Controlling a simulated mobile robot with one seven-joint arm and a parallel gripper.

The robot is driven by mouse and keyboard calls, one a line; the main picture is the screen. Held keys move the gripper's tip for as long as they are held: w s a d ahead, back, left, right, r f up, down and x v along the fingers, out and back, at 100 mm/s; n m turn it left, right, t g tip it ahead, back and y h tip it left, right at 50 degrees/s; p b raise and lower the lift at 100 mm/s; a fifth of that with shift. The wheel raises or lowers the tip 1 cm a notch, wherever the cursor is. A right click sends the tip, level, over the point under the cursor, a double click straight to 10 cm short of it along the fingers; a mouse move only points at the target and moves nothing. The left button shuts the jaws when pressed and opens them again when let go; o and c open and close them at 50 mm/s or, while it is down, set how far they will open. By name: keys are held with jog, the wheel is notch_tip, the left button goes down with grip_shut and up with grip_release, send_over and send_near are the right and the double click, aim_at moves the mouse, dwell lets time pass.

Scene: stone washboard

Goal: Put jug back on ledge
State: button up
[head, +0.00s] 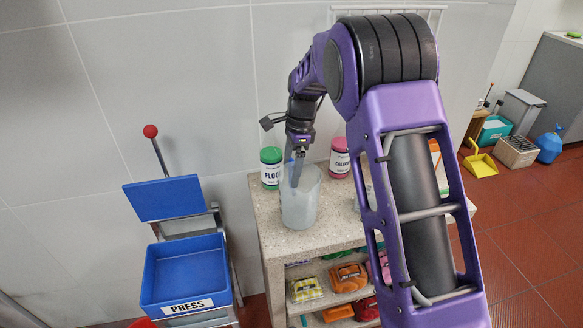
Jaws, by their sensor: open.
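A translucent, greyish-white jug (300,208) stands upright on the speckled stone top of a shelf unit, the ledge (337,230), near its left side. My gripper (295,178) points down at the jug's rim, coming from above on my arm. It is open. The fingertips overlap the jug's upper part, and I cannot tell whether they touch its wall or which side of it they are on. My arm hides the right part of the ledge.
A green-lidded tub (271,168) and a pink-lidded tub (340,158) stand behind the jug against the tiled wall. Packs and sponges (306,289) fill the shelves below. A blue mop press (185,270) stands left.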

notch_tip(320, 180, up, 12)
jog(key=d+p, duration=0.1)
jog(key=shift+w+d+p, duration=0.3)
jog(key=shift+d, duration=0.05)
